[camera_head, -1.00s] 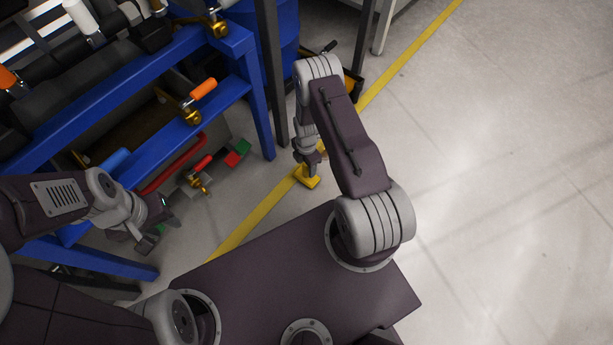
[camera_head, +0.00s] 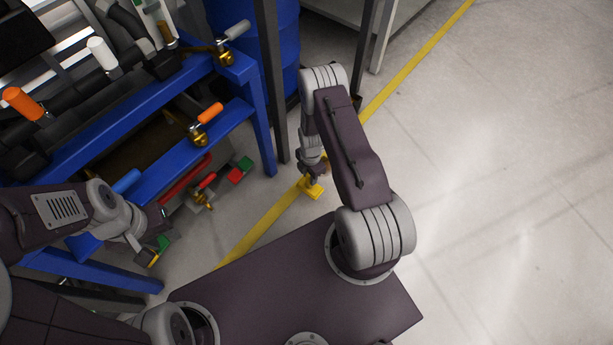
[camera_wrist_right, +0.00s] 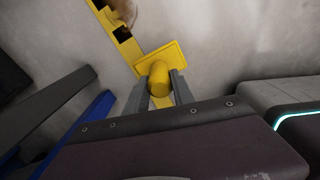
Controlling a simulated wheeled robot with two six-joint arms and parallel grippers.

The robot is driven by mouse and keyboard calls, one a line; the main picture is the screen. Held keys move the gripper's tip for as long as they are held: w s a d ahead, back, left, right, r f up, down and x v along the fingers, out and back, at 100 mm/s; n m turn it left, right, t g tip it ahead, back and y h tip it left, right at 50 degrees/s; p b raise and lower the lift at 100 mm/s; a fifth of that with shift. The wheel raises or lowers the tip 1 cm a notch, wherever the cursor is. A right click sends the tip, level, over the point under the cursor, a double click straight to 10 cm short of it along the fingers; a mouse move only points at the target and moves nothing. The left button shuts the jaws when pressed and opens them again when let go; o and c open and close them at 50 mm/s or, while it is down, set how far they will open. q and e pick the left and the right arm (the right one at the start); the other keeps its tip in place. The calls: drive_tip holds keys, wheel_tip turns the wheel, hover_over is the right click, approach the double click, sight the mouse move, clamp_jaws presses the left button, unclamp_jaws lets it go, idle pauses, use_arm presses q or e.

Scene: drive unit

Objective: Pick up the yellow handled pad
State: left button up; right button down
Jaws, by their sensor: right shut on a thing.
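The yellow handled pad (camera_head: 314,190) shows at the tip of my right arm in the head view, beside the yellow floor line. In the right wrist view it is a square yellow plate with a round handle (camera_wrist_right: 159,76). My right gripper (camera_wrist_right: 160,84) has its two grey fingers on either side of that handle and is shut on it. In the head view my right gripper (camera_head: 314,178) is directly above the plate. I cannot tell whether the plate touches the floor. My left gripper (camera_head: 148,256) is at the lower left by the blue frame; its fingers are too unclear to judge.
A blue rack (camera_head: 215,125) with clamps and orange and red handles fills the left. Red and green blocks (camera_head: 236,175) lie under it. A dark post (camera_head: 271,80) stands close to my right arm. The floor (camera_head: 500,190) on the right is clear.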

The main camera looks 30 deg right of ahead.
drive_tip(key=s+d+r+p, duration=0.5)
drive_tip(key=s+d+r, duration=0.1)
drive_tip(key=d, duration=0.2)
drive_tip(key=shift+s, duration=0.35)
